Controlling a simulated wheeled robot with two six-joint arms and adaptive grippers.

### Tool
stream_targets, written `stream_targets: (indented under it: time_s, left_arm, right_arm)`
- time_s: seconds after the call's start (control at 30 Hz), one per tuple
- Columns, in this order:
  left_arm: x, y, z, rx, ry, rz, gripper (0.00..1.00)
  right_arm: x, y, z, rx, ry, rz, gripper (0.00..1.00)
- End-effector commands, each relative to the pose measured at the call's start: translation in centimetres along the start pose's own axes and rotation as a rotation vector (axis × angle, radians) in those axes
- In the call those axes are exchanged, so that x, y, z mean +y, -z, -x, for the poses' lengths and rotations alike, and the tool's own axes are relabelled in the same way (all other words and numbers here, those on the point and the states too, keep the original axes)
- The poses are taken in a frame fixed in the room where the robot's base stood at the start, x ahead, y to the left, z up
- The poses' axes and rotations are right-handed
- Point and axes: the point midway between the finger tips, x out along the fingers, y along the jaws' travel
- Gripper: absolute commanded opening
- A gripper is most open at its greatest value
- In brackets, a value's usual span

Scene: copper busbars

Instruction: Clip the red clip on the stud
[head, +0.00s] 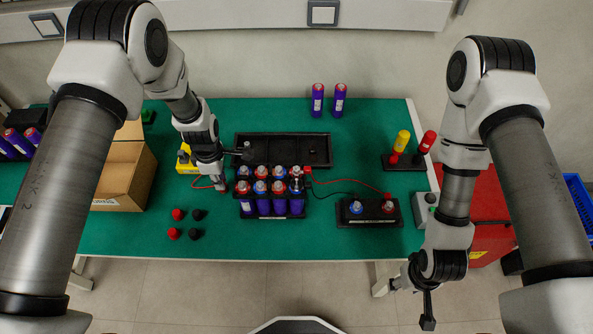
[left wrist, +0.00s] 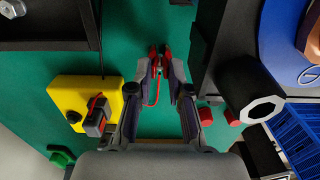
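A red clip (head: 223,187) is at the tip of my left gripper (head: 218,184), just left of the cell block. In the left wrist view the red clip (left wrist: 159,62) sits between the fingertips of my left gripper (left wrist: 160,72), which appear closed against its sides. A red lead runs back from it. Other metal posts stand on the cell block (head: 270,204). My right gripper (head: 428,312) hangs over the floor, seen edge-on, its finger opening hidden.
A yellow meter box (left wrist: 84,100) stands beside the left gripper. The black tray (head: 318,152) lies behind the cell block. Loose red caps (head: 177,214) and black caps (head: 196,234) lie in front. A black terminal box (head: 368,220) with wires stands right. The green table's front right is clear.

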Motion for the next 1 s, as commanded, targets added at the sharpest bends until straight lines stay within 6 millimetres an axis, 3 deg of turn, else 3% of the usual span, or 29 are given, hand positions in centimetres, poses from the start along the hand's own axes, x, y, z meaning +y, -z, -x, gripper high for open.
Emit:
stream_targets:
  time_s: [0.23, 0.53, 0.87, 1.0]
  left_arm:
    - [0.0, 0.0, 0.5, 0.000, 0.000, 0.000, 0.00]
    - [0.0, 0.0, 4.0, 0.000, -0.001, -0.001, 0.00]
    - [0.0, 0.0, 4.0, 0.000, 0.000, -0.008, 0.00]
    - [-0.1, -0.1, 4.9, 0.000, -0.002, -0.152, 0.00]
  right_arm:
    - [0.0, 0.0, 0.4, 0.000, 0.000, 0.000, 0.50]
    - [0.0, 0.0, 2.6, 0.000, 0.000, 0.000, 0.50]
    - [0.0, 0.0, 2.4, 0.000, 0.000, 0.000, 0.50]
    - [0.0, 0.0, 2.0, 0.000, 0.000, 0.000, 0.50]
